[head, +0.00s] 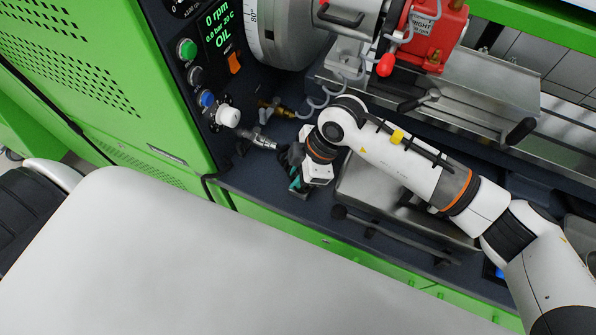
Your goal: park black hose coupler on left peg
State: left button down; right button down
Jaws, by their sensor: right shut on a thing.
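My right gripper (290,160) is beside the dark bench deck's left part, seen from above and partly hidden by its own wrist. It is shut on a dark thing that appears to be the black hose coupler, mostly hidden by the gripper. A silver metal fitting (262,141) lies just up and left of the fingers; I cannot tell whether it touches the held coupler. Small dark shapes stand at the deck's left edge by the green cabinet, but I cannot make out the left peg clearly. My left gripper is not in view.
The green cabinet with its control panel (212,62) rises at the left, and a white knob (228,116) juts out from it. A metal tray (352,187) lies under my right arm.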

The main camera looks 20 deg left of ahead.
jog(key=c, duration=1.2)
grip_release()
jog(key=shift+o, duration=0.5)
jog(key=o, duration=0.3)
jog(key=shift+o, duration=0.2)
jog(key=shift+r, duration=0.1)
jog(key=shift+r+p, duration=3.2)
jog(key=shift+r, duration=0.55)
jog(key=shift+f, duration=0.1)
